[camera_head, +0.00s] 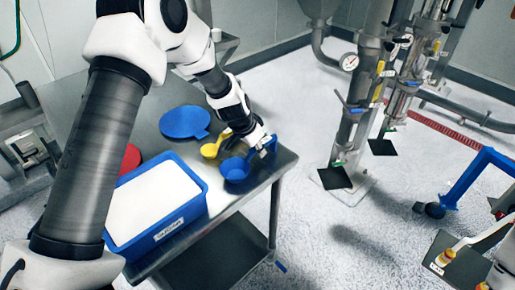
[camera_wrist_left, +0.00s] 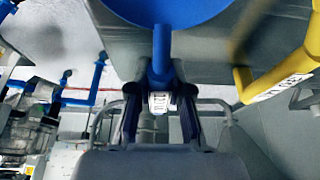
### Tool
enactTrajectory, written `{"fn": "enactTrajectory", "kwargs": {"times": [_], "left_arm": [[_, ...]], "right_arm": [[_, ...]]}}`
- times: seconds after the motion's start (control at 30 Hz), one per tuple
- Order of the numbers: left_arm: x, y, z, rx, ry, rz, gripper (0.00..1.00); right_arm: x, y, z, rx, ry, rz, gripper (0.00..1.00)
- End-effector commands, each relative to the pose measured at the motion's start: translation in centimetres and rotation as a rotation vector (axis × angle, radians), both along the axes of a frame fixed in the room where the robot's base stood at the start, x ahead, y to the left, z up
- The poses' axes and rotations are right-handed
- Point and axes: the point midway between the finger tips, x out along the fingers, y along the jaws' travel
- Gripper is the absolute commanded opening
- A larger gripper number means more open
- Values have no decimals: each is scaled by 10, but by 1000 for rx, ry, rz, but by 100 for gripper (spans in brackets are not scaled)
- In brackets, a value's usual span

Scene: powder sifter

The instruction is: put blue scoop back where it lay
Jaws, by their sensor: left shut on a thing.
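The blue scoop (camera_head: 236,170) is at the right corner of the steel table, its bowl on the left and its handle toward my left gripper (camera_head: 265,147). In the left wrist view the gripper (camera_wrist_left: 160,110) is shut on the scoop's blue handle (camera_wrist_left: 160,62), with a white label between the fingers. The bowl (camera_wrist_left: 165,10) is cut off at the top of that view. I cannot tell whether the bowl touches the table. My right gripper is not in view.
A yellow scoop (camera_head: 210,150) lies close behind the blue one; its handle (camera_wrist_left: 275,78) shows in the left wrist view. A blue lid-like disc (camera_head: 184,122), a partly hidden red item (camera_head: 131,158) and a blue bin of white powder (camera_head: 197,205) share the table (camera_head: 262,182).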

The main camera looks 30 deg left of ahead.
Motion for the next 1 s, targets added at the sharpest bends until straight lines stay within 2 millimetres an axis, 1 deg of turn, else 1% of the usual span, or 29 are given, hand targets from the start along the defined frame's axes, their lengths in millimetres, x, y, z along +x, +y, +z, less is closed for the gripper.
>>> {"fn": "enactTrajectory", "kwargs": {"times": [0.03, 0.07, 0.1, 0.13, 0.4, 0.47, 0.53, 0.67, 0.8, 0.9, 1.0], "left_arm": [[0, 0, -2, 0, 0, 0, 0], [0, 0, 0, 0, 0, 0, 29], [0, 0, 0, 0, 0, 0, 43], [0, 0, 0, 0, 0, 0, 48], [0, 0, 0, 0, 0, 0, 48], [-1, 0, 2, -1, -1, 1, 48], [-3, 1, 8, -1, -1, 0, 48], [-12, 4, 32, -1, -3, -1, 48], [-25, 9, 67, -1, -5, -2, 48], [-34, 12, 88, 0, -4, 0, 48], [-40, 14, 103, -1, -3, 0, 48]], "right_arm": [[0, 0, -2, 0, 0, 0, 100], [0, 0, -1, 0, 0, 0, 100], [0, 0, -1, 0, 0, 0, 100], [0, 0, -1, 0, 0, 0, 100], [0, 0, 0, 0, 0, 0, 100], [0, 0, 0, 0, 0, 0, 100], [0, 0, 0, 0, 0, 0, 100], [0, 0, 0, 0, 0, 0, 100], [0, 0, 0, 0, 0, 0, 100], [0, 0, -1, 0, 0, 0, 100], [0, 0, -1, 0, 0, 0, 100]]}}
